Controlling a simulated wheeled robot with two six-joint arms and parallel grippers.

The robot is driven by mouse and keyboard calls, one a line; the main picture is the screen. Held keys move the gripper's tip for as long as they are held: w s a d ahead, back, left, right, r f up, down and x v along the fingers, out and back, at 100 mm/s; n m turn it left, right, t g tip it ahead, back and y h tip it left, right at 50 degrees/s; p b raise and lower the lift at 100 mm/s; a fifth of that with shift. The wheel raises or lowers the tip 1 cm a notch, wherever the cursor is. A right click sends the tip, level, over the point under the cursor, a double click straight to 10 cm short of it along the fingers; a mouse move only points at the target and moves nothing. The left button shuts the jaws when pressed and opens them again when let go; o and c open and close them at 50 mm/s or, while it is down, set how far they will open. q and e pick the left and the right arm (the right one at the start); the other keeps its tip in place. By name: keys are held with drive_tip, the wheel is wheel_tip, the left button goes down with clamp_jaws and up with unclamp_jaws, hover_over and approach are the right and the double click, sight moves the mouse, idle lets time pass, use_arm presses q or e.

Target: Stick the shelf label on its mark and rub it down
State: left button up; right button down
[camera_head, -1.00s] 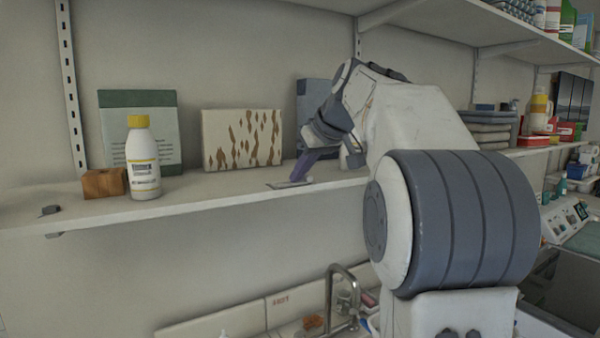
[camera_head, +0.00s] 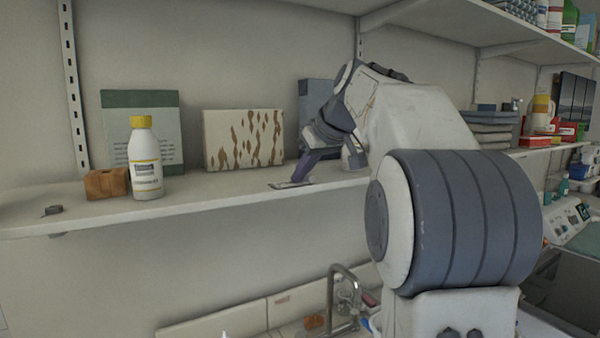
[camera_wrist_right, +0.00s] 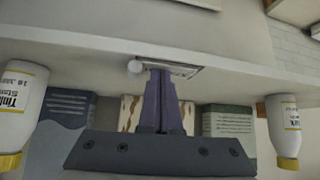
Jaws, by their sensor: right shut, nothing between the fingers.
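The shelf label (camera_head: 289,185) is a small flat pale piece with a dark outline, lying at the front edge of the shelf (camera_head: 215,195). It also shows in the right wrist view (camera_wrist_right: 185,69). My right gripper (camera_head: 298,178) points down at it with purple fingers shut and empty. In the right wrist view the fingertips (camera_wrist_right: 160,72) are at the label and overlap part of it; whether they press on it I cannot tell. The mark cannot be told apart from the label's outline. My left gripper is not in view.
A yellow-capped bottle (camera_head: 145,160) and a wooden block (camera_head: 106,184) stand left on the shelf. A green-white box (camera_head: 140,125), a brown-patterned box (camera_head: 243,138) and a blue-grey box (camera_head: 315,100) stand behind. A small dark piece (camera_head: 52,210) lies at the left edge. A faucet (camera_head: 343,290) is below.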

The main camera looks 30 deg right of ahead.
drive_tip(key=shift+d+r, duration=0.15)
idle(0.3)
drive_tip(key=shift+a, duration=0.75)
drive_tip(key=shift+f, duration=0.2)
drive_tip(key=shift+a, duration=0.3)
drive_tip(key=shift+d+f, duration=0.1)
drive_tip(key=shift+d, duration=0.2)
idle(0.3)
drive_tip(key=shift+r, duration=0.3)
